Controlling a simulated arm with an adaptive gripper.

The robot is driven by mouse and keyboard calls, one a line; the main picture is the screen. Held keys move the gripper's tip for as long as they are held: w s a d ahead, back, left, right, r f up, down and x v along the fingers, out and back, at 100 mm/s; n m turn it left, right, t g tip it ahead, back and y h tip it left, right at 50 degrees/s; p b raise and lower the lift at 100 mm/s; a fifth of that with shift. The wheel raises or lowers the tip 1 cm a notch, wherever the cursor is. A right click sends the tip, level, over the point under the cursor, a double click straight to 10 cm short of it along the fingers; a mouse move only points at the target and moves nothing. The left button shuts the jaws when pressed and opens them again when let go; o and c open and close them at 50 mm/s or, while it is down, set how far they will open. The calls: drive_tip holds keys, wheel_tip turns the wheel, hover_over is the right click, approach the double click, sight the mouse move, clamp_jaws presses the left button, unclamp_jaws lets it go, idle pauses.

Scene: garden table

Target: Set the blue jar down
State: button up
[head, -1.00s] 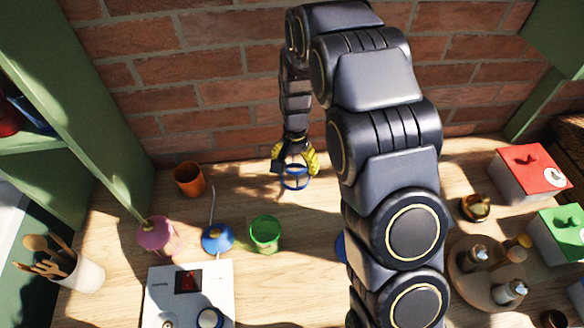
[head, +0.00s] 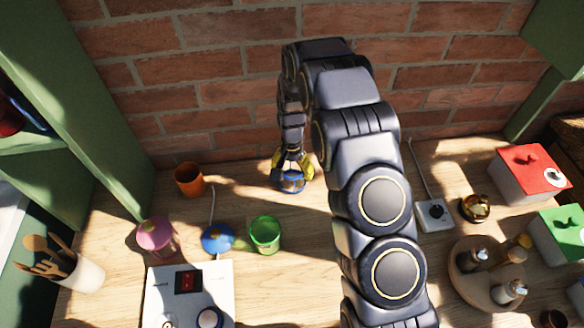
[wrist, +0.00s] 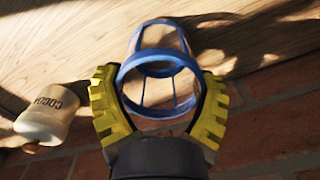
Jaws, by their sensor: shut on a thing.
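The blue jar (head: 292,186) is see-through with blue rings and stands near the back of the wooden table, below the brick wall. My gripper (head: 292,167) is shut on it, with yellow pads on both sides. In the wrist view the jar (wrist: 158,63) sits between the two yellow fingers of my gripper (wrist: 160,100), its blue rim towards the camera. The jar looks upright and close to the tabletop. I cannot tell whether its base touches the wood.
An orange cup (head: 189,180), a green cup (head: 265,235) and a blue lamp-like thing (head: 217,239) stand left of the jar. A cream cocoa jar (wrist: 47,115) shows in the wrist view. A white switch box (head: 434,215) lies to the right. Wood near the jar is clear.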

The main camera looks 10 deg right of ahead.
drive_tip(key=o, duration=1.1)
drive_tip(key=shift+c, duration=0.2)
wheel_tip(320, 180, up, 11)
drive_tip(key=s+d+r+n, duration=0.2)
drive_tip(key=s+r+n, duration=0.1)
drive_tip(key=s+r, duration=0.9)
drive_tip(key=s+d+r+n+g, duration=0.1)
drive_tip(key=s+r+n, duration=0.2)
drive_tip(key=s, duration=1.8)
drive_tip(key=shift+n+g, duration=0.3)
drive_tip(key=shift+n, duration=0.1)
drive_tip(key=shift+s+d, duration=0.1)
